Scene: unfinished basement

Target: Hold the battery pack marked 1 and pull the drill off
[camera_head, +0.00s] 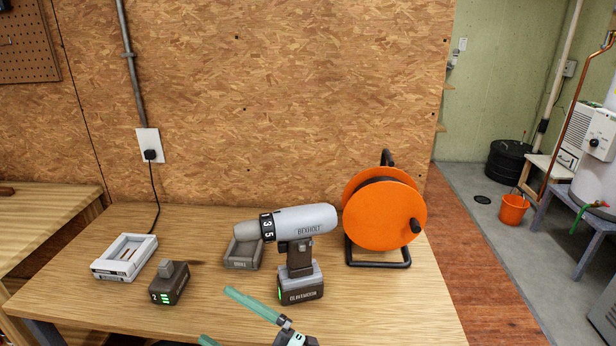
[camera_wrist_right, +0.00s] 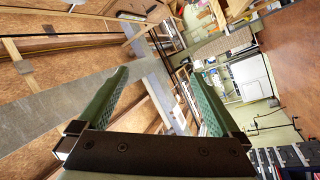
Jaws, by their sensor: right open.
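The grey and black drill (camera_head: 297,222) stands upright on the wooden table, its nose pointing left. The battery pack (camera_head: 301,288) under its grip is dark and grey with a green light at its left edge; I cannot see a 1 on it. A loose battery pack marked 2 (camera_head: 166,289), with green bars, stands to the left. My right gripper (camera_head: 216,316) is open and empty, low in the head view, in front and to the left of the drill's pack and apart from it. Its two green fingers also show in the right wrist view (camera_wrist_right: 158,75). My left gripper is not in view.
A grey holder (camera_head: 240,263) with lettering sits behind the drill's nose. A white charger (camera_head: 124,271) stands at the left, its cord running to a wall outlet (camera_head: 149,146). An orange cable reel (camera_head: 383,217) stands close on the right. The table's front left is bare.

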